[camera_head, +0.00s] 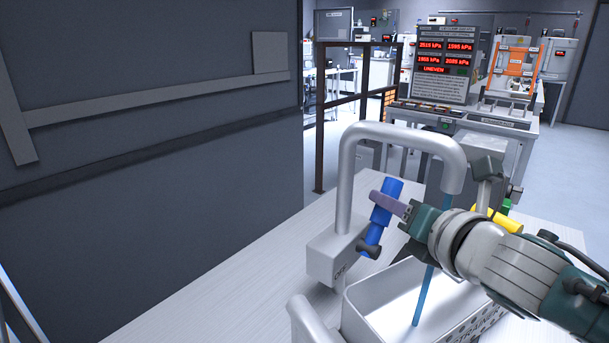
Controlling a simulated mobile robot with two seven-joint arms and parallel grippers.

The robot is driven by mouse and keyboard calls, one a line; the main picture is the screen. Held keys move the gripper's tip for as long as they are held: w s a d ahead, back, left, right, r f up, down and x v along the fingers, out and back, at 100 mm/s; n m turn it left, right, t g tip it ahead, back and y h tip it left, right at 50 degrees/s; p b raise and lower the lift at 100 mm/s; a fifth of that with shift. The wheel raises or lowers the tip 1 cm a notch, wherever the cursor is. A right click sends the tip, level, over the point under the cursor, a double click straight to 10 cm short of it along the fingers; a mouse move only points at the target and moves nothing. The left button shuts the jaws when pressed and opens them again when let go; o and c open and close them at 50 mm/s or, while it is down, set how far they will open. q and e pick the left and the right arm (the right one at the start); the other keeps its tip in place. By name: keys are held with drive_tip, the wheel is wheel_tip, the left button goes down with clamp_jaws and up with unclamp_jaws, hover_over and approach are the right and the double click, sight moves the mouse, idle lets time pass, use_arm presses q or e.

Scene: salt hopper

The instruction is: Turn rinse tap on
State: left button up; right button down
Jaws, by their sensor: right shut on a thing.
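The rinse tap is a grey curved pipe (348,175) rising from a grey box (328,258) on the pale counter, its spout bending over to the right. A blue lever (388,192) sits tilted at the box's right side. My right gripper (393,204) comes in from the right and is shut on the blue lever, its fingers covering the lever's middle. A thin blue stream (429,270) runs from below the spout into a white strainer tray (376,285). My left gripper is not in view.
A yellow cylinder (497,219) shows behind my right wrist. A dark wall (150,180) stands left of the counter (235,300). Farther back are a red-digit display panel (446,60), an orange-framed unit (515,62) and a dark railing (320,120).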

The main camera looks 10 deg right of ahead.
drive_tip(key=shift+w, duration=0.1)
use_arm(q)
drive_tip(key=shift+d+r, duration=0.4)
use_arm(e)
drive_tip(key=shift+d+f+m+g, duration=0.15)
drive_tip(key=shift+f+m+g, duration=0.1)
drive_tip(key=shift+m+g, duration=0.05)
drive_tip(key=c, duration=0.8)
unclamp_jaws()
drive_tip(key=shift+c, duration=0.2)
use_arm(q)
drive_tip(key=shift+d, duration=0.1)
use_arm(e)
drive_tip(key=shift+r, duration=0.1)
use_arm(q)
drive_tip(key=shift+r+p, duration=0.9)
drive_tip(key=shift+p, duration=0.1)
use_arm(e)
drive_tip(key=v, duration=1)
drive_tip(key=shift+d, duration=0.1)
